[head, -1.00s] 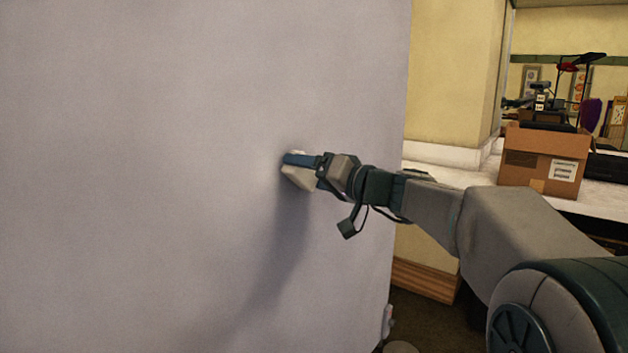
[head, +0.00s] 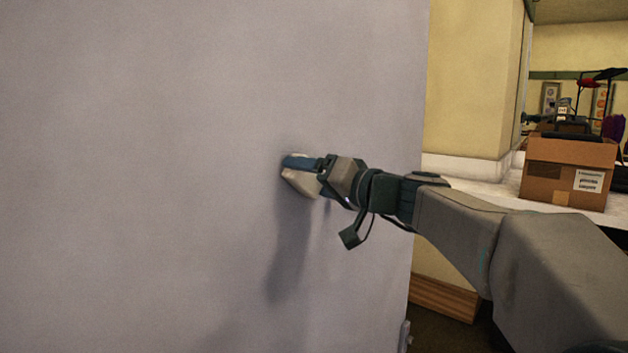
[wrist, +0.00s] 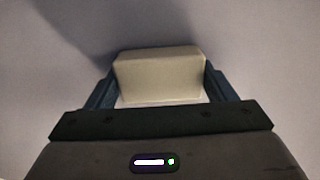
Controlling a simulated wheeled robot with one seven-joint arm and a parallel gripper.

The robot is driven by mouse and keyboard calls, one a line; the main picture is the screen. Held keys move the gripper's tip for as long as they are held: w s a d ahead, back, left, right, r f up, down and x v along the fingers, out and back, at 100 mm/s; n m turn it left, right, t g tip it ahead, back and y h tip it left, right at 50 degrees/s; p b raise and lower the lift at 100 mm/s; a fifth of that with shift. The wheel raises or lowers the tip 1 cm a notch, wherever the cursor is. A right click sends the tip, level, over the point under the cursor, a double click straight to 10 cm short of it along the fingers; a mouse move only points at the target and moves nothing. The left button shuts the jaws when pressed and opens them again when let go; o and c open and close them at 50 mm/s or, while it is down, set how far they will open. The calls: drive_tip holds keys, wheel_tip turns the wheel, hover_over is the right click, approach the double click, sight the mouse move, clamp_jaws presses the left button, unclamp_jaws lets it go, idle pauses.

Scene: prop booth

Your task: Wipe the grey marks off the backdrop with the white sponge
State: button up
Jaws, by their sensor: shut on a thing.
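The backdrop (head: 140,180) is a large pale grey-lilac upright panel that fills the left of the head view. My gripper (head: 300,165) is shut on the white sponge (head: 300,183), close against the backdrop; the head view cannot settle whether they touch. In the wrist view the sponge (wrist: 160,75) sits as an off-white block between the two blue-grey fingers. I make out no distinct grey marks on the visible backdrop. The dark patches below and left of my gripper look like the arm's shadow. The patch behind the sponge is hidden.
Right of the backdrop's edge, a cardboard box (head: 565,172) with a white label stands on a pale counter (head: 480,190). A yellow wall (head: 470,80) rises behind. The backdrop around my gripper is clear of objects.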

drive_tip(key=shift+s+d+f+b, duration=0.15)
drive_tip(key=shift+s+d+b, duration=0.15)
drive_tip(key=shift+b, duration=0.2)
drive_tip(key=shift+b+v, duration=1.2)
drive_tip(key=shift+v, duration=1.35)
drive_tip(key=b+v, duration=0.1)
drive_tip(key=v, duration=0.2)
drive_tip(key=shift+w, duration=0.15)
